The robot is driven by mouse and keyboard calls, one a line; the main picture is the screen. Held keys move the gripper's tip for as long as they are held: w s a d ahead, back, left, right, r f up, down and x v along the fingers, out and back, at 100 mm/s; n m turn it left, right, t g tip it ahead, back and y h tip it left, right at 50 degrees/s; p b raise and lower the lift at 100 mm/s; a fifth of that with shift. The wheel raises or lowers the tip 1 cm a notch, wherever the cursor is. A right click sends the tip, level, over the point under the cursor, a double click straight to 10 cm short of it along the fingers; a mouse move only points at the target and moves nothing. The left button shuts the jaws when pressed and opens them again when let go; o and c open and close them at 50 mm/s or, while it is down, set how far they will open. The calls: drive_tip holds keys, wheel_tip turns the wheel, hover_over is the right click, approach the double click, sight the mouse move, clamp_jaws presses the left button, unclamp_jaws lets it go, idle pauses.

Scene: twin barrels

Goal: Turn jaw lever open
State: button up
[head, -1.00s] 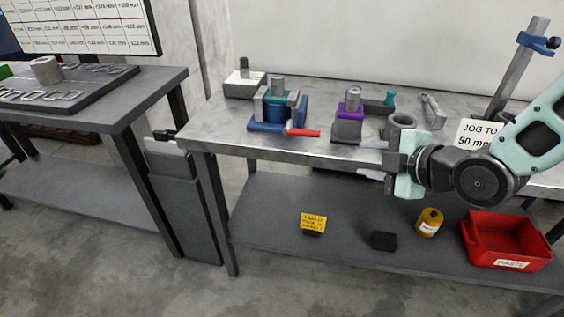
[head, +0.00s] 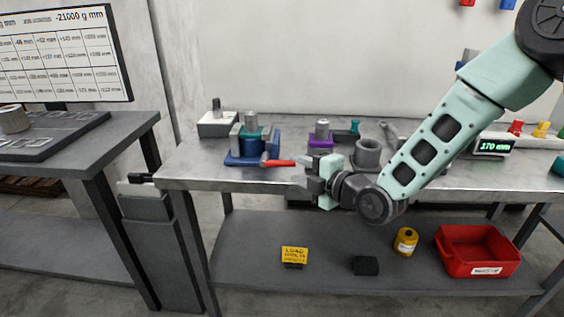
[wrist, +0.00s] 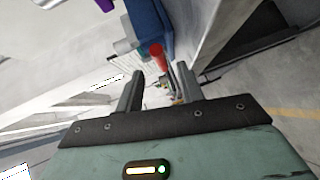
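The jaw lever has a red grip (head: 281,163) that sticks out to the right from a blue vise-like fixture (head: 240,157) near the bench's front edge. A teal cylinder (head: 251,137) stands between the fixture's grey jaws. In the wrist view the red grip (wrist: 157,57) shows just beyond the fingers, with the blue fixture (wrist: 150,22) behind it. My gripper (head: 308,184) is at the bench's front edge, right of the red grip and apart from it. It also shows in the wrist view (wrist: 160,85), open, with nothing held between its two fingers.
A purple-based part (head: 321,138) and a grey cup (head: 368,152) stand behind my arm. A white block (head: 216,127) stands left of the fixture. The lower shelf holds a red bin (head: 478,252), a yellow sign and a yellow bottle (head: 405,241). The bench front left of the lever is clear.

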sight(286, 165)
drive_tip(key=x, duration=0.6)
drive_tip(key=shift+w+a, duration=0.2)
drive_tip(key=shift+w, duration=0.05)
clamp_jaws()
